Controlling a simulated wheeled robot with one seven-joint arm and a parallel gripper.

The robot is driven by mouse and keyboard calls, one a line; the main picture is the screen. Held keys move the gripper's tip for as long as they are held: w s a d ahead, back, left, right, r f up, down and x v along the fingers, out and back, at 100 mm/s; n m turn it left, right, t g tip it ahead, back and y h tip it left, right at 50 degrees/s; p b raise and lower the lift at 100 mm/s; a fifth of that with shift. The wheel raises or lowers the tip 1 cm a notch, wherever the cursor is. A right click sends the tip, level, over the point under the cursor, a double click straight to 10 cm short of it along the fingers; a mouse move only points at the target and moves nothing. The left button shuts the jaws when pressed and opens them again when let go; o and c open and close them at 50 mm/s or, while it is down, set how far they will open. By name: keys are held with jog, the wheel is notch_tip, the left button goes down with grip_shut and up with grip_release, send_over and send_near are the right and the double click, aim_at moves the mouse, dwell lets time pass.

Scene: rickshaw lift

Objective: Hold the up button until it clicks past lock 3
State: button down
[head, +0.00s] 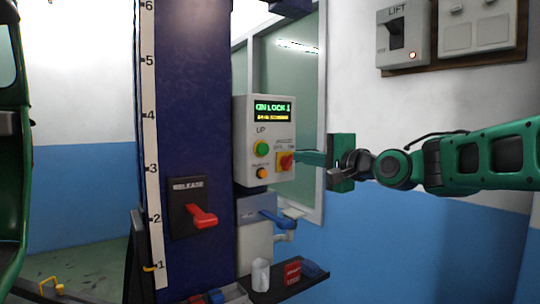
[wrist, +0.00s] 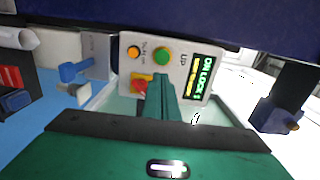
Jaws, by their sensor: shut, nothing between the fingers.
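The control box (head: 243,130) is pale grey and fixed to the blue post. Its green button (head: 261,149) sits under the word UP, and it also shows uncovered in the wrist view (wrist: 162,56). The lit display (head: 272,111) reads ON LOCK 1, with a small yellow line below. A red knob on a yellow plate (head: 286,161) is right of the green button, and an orange button (head: 262,173) is below it. My gripper (head: 300,157) is shut and empty, its tips close to the red knob. I cannot tell whether they touch it.
The blue post (head: 190,90) carries a number scale (head: 150,120), with a yellow pointer near 1. A red RELEASE lever (head: 203,217) juts out lower left. A shelf (head: 285,283) below holds a white cup and small items. A LIFT switch box (head: 404,35) is on the right wall.

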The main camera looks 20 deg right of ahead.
aim_at(265, 150)
jog(key=shift+r, duration=0.2)
jog(key=shift+w+a, duration=0.1)
jog(key=shift+w, duration=0.05)
jog(key=x, duration=1.3)
jog(key=shift+w+a, duration=0.1)
jog(key=shift+w, duration=0.25)
